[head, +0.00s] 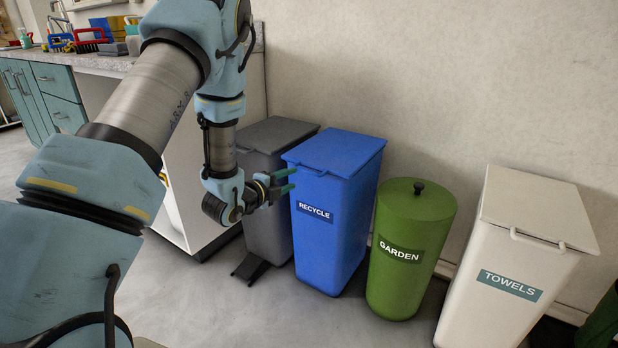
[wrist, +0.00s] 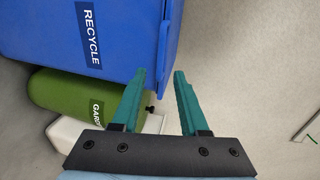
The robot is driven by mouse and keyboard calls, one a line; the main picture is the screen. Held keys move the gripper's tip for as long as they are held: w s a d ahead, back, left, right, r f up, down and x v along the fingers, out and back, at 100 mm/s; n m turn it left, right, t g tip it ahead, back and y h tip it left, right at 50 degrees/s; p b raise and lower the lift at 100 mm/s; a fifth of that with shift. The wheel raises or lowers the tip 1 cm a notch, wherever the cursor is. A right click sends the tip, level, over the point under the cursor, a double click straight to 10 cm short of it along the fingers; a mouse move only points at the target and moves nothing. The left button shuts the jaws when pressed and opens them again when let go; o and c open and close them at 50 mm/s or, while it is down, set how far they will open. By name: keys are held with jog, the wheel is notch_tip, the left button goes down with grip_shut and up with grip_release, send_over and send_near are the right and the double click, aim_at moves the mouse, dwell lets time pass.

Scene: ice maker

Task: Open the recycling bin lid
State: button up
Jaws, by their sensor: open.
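The blue recycling bin (head: 325,235) stands against the wall with a "RECYCLE" label on its front. Its flat blue lid (head: 336,149) is shut, with a thin handle along the front edge. My gripper (head: 294,179) is open and empty, its green fingers pointing at the bin just below the lid's front left part. In the wrist view the fingers (wrist: 160,73) are spread near the blue bin (wrist: 105,45), close to the lid's edge.
A grey bin (head: 266,215) with a pedal stands left of the blue bin. A green "GARDEN" bin (head: 405,278) and a white "TOWELS" bin (head: 500,318) stand to the right. A counter (head: 85,62) is at the left. The floor in front is clear.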

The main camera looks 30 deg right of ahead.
aim_at(306, 172)
jog(key=x, duration=0.9)
jog(key=shift+w+d, duration=0.2)
jog(key=shift+d, duration=0.05)
grip_shut()
dwell(1.0)
